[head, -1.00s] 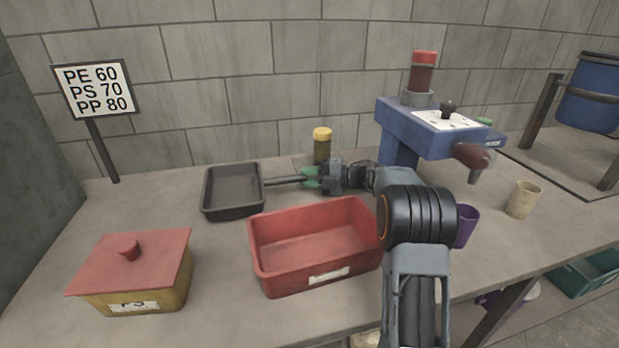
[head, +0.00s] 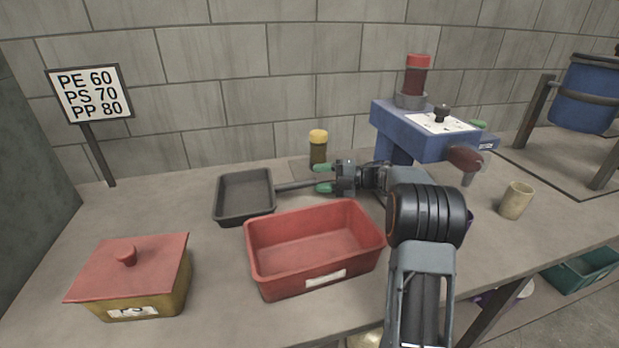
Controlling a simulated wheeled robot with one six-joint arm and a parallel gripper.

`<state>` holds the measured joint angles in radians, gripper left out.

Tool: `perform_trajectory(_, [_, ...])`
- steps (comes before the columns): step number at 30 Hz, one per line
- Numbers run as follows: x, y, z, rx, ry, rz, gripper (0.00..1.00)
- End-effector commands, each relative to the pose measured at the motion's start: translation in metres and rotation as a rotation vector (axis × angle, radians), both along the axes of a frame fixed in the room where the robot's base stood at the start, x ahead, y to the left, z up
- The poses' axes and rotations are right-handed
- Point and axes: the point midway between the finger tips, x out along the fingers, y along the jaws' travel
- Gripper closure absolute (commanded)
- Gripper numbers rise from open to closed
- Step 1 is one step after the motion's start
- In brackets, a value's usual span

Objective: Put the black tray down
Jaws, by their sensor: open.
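The black tray (head: 245,216) is a shallow rectangular pan with a long handle (head: 296,186). It appears to rest level on the bench, behind and left of the red bin. My gripper (head: 323,178) has its two green fingertips spread apart. The handle's end reaches in between or just beside them; I cannot tell whether it touches a finger. My gripper is right of the tray, behind the red bin.
The red bin (head: 318,285) stands close in front of the tray and handle. A yellow-capped jar (head: 318,148) stands behind my gripper. A lidded yellow box (head: 150,303) is front left, and a blue machine (head: 420,138) stands right. The bench left of the tray is clear.

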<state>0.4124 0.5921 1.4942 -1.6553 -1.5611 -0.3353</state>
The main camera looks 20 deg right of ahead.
Motion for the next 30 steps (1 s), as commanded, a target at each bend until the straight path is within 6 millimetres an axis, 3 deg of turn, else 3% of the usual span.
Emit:
perform_trajectory(6, [-0.008,-0.021,0.004,-0.001,-0.004,-0.001,0.5])
perform_trajectory(17, [-0.01,-0.026,0.004,-0.002,-0.007,0.0,0.5])
perform_trajectory(30, [-0.01,-0.026,0.005,-0.002,-0.008,0.0,0.09])
